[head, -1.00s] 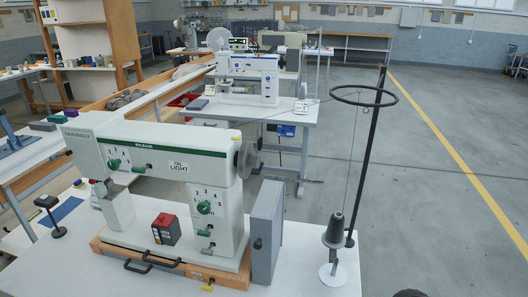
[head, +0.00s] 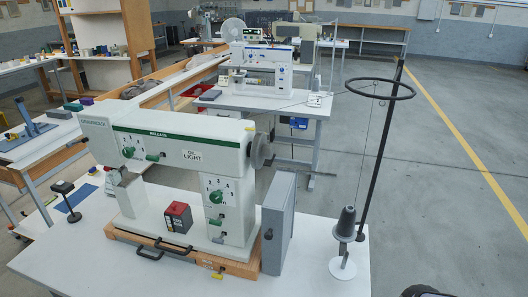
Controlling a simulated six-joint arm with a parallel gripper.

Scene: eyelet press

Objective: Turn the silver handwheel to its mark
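The silver-grey handwheel (head: 262,150) is on the right end of the white and green press machine (head: 222,136). It is seen nearly edge-on, so its mark cannot be made out. The machine stands on an orange-brown base (head: 240,268) on the white table. My gripper is not in view. Only a dark rounded piece shows at the bottom right edge, too cut off to identify.
A grey upright box (head: 279,222) stands just below and right of the handwheel. A thread stand with a dark cone (head: 346,224) and a tall pole with a ring (head: 374,150) are further right. A red-topped block (head: 178,217) sits on the machine's base.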

